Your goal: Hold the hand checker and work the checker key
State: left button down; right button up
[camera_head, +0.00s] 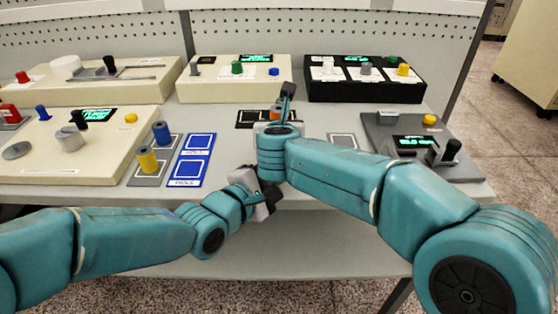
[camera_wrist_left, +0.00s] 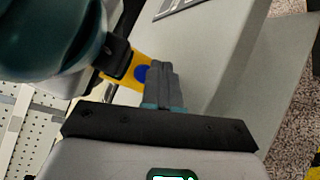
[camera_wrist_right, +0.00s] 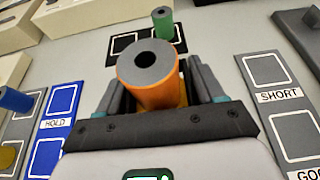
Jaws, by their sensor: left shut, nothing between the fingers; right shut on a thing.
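My right gripper (camera_head: 284,103) is shut on an orange-yellow cylinder, which I take as the hand checker (camera_wrist_right: 150,82). Its grey end with a dark hole faces the right wrist camera. In the left wrist view a yellow part (camera_wrist_left: 119,72) of it sticks out by the right gripper, with a round blue key (camera_wrist_left: 142,73). My left gripper (camera_wrist_left: 162,72) is shut and empty, its fingertips right beside the blue key; I cannot tell whether they touch. In the head view the left gripper (camera_head: 266,196) is low by the table's front edge, close to the right wrist.
Blue (camera_head: 161,133) and yellow (camera_head: 147,159) spindles stand at the left beside blue HOLD pads (camera_head: 192,160). A green spindle (camera_wrist_right: 162,22) stands beyond the right gripper. Control boxes (camera_head: 232,80) line the back; a grey box (camera_head: 408,135) stands at the right. The arms are close together.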

jog(key=shift+f, duration=0.1)
dwell(0.7)
pick_arm(q)
jog(key=shift+w, duration=0.35)
jog(key=shift+r, duration=0.1)
pick_arm(e)
jog(key=shift+s, duration=0.1)
pick_arm(q)
jog(key=shift+w+a+r, duration=0.25)
jog(key=shift+w+r, duration=0.05)
jog(key=shift+w, duration=0.1)
pick_arm(e)
jog(key=shift+s+a+r, duration=0.1)
jog(key=shift+s+r, duration=0.4)
jog(key=shift+r, duration=0.15)
dwell(0.3)
dwell(0.5)
pick_arm(q)
jog(key=shift+s+f, duration=0.1)
jog(key=shift+f, duration=0.1)
pick_arm(e)
jog(key=shift+w+f, duration=0.2)
